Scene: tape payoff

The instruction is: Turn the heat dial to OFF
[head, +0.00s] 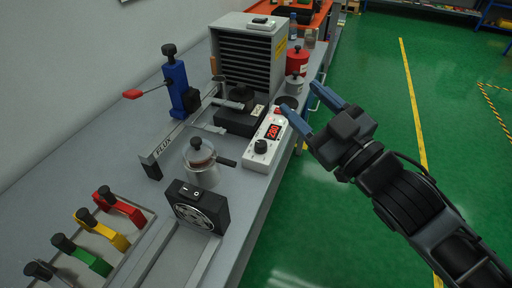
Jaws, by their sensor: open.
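The heat dial (261,146) is a black knob at the near end of a white control box (258,160) near the bench's right edge. A red display on the box (274,131) appears to read 260. The dial's pointer and any OFF mark are too small to read. My gripper (299,103) has two blue fingers, spread open and empty. It is to the right of the far end of the box, apart from the dial. The near finger's tip overlaps the red part at the box's far end in the picture; I cannot tell whether they touch.
A lidded metal pot (201,168) stands left of the box, its dark handle pointing toward it. A black fan unit (197,209) is nearer. Red and grey canisters (297,62) stand beyond the box. A blue press (178,88) is farther left.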

